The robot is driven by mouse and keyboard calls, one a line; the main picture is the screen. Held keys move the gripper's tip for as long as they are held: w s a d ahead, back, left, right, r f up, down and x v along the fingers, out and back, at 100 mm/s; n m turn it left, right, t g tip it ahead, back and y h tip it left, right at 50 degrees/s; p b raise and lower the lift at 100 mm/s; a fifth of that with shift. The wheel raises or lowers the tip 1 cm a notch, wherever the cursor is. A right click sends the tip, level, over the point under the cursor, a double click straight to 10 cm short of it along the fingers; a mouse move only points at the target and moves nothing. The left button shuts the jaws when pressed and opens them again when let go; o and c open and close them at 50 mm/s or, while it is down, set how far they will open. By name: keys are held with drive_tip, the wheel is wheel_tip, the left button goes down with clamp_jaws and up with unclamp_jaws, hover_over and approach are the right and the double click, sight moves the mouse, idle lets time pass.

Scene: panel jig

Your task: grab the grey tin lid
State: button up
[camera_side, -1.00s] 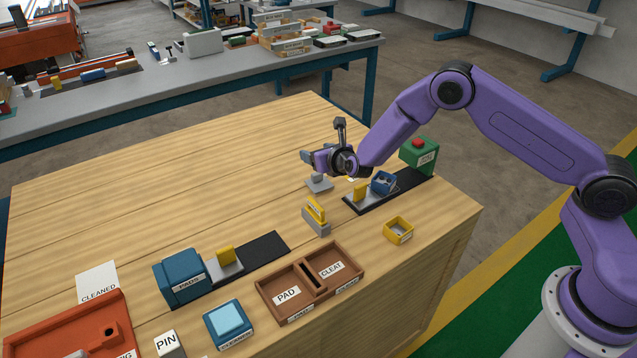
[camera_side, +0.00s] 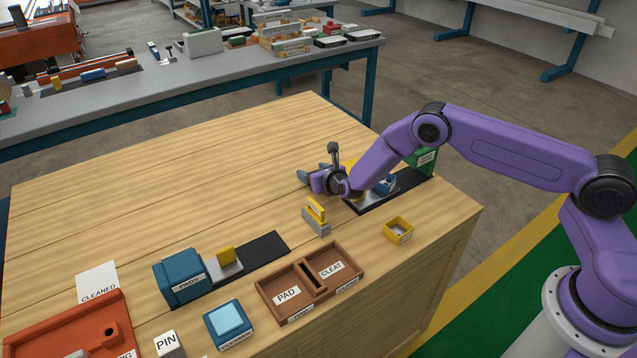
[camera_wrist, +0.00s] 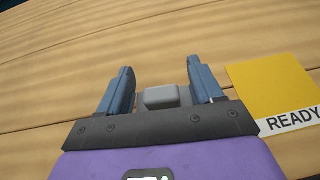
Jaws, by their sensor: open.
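The grey tin lid shows in the wrist view as a small grey block, its raised grip (camera_wrist: 161,97), with a flatter grey part just behind it. It lies between the two blue-grey fingers of my gripper (camera_wrist: 160,80). The fingers are apart, with a visible gap on each side of the grip, and hold nothing. In the side view my gripper (camera_side: 309,180) is low over the table and hides the lid. I cannot tell the exact height of the fingertips around it.
A yellow card marked READY (camera_wrist: 275,88) lies right of the fingers in the wrist view. A yellow-handled grey block (camera_side: 316,218), a yellow open box (camera_side: 398,230) and a black strip (camera_side: 405,190) with a blue part (camera_side: 385,184) are near.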

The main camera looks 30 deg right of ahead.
drive_tip(key=shift+w+f, duration=0.15)
drive_tip(key=shift+w, duration=0.1)
drive_tip(key=c, duration=1.1)
drive_tip(key=shift+o, duration=0.2)
